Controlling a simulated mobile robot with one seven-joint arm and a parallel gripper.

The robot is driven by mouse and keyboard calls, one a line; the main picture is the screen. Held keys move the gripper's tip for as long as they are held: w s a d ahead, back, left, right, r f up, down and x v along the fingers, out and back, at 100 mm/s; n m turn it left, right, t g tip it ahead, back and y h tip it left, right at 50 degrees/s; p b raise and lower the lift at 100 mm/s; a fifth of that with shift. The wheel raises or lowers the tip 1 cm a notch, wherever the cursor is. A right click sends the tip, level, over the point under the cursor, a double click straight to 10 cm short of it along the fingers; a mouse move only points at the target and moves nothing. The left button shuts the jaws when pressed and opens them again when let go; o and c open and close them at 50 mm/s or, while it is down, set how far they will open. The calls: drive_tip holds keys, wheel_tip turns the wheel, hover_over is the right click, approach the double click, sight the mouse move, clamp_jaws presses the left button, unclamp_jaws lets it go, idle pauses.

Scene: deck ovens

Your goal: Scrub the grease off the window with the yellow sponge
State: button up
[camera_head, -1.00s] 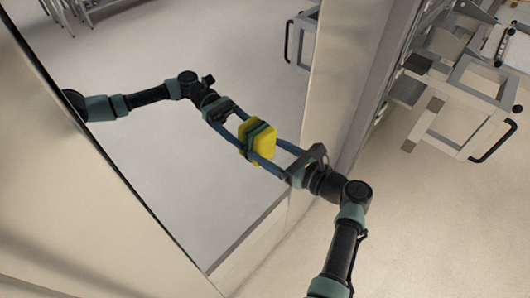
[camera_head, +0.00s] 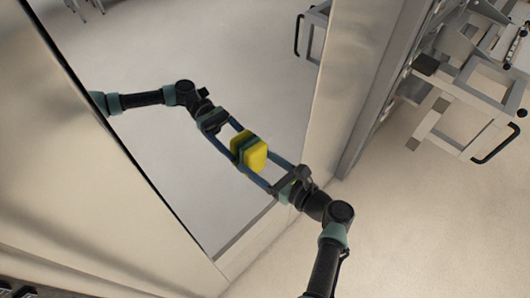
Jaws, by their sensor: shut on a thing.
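The window (camera_head: 190,185) is a tall, mirror-like pane in a pale metal frame. My gripper (camera_head: 262,159) comes from the lower right and is shut on the yellow sponge (camera_head: 257,153), holding it at the pane. The pane shows a mirror image of my arm, gripper and sponge to the upper left. The sponge and its reflection meet or nearly meet; I cannot tell for certain whether it touches the glass. No grease stands out on the visible pane; the patch behind the sponge is hidden.
A metal panel (camera_head: 75,165) borders the pane on the left, and a metal upright (camera_head: 350,85) on the right. A metal rack with a dark handle (camera_head: 494,146) stands at the upper right. The floor (camera_head: 430,230) at the lower right is clear.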

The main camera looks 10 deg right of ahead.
sight(223, 176)
drive_tip(key=shift+s+a+p, duration=0.8)
drive_tip(key=shift+a, duration=0.3)
drive_tip(key=shift+s+a+p, duration=0.75)
drive_tip(key=shift+s+a, duration=0.1)
drive_tip(key=shift+a, duration=0.3)
drive_tip(key=shift+s+a+p, duration=0.8)
drive_tip(key=shift+a, duration=0.3)
drive_tip(key=shift+d, duration=0.15)
drive_tip(key=shift+s+d, duration=0.45)
drive_tip(key=shift+s, duration=0.1)
drive_tip(key=shift+f+v, duration=0.15)
drive_tip(key=shift+v, duration=0.95)
drive_tip(key=shift+f+v, duration=0.2)
drive_tip(key=shift+v, duration=0.95)
drive_tip(key=shift+s, duration=0.15)
drive_tip(key=shift+f+v, duration=0.2)
drive_tip(key=shift+v, duration=1.25)
